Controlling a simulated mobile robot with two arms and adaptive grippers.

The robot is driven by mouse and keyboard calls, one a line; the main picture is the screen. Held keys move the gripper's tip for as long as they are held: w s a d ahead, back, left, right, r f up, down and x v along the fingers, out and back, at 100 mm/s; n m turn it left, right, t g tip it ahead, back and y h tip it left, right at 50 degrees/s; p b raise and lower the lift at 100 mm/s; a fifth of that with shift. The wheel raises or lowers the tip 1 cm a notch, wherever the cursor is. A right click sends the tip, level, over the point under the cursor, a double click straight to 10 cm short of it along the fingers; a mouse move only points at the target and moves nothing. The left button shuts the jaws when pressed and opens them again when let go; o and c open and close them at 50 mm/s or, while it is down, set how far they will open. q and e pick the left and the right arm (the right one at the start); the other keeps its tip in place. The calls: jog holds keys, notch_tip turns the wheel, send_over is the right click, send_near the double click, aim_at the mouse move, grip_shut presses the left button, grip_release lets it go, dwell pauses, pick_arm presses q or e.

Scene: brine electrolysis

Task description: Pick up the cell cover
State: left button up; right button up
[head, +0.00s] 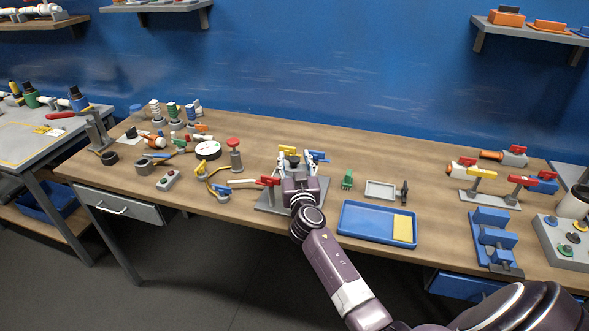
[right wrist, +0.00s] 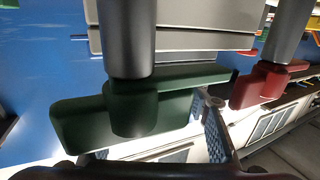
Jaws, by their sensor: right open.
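My right gripper (head: 303,181) reaches in from the lower right in the head view and is over the small fixture near the middle of the table. Its jaws are open and no held object shows. The fixture's grey base (head: 268,207) shows around the gripper. I cannot make out the cell cover for sure, as my gripper hides much of the fixture. My left gripper is not in view.
A blue tray (head: 360,230) with a yellow pad lies right of the gripper. A small grey tray (head: 380,189) and a green piece (head: 347,180) are behind it. A blue stand (head: 492,235) is at the right. Valves and fittings crowd the left.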

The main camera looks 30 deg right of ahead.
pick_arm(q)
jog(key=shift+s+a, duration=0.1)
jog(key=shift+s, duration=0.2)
pick_arm(e)
jog(key=shift+w, duration=0.1)
grip_shut()
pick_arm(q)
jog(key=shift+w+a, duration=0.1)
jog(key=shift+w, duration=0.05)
pick_arm(e)
jog(key=shift+r, duration=0.15)
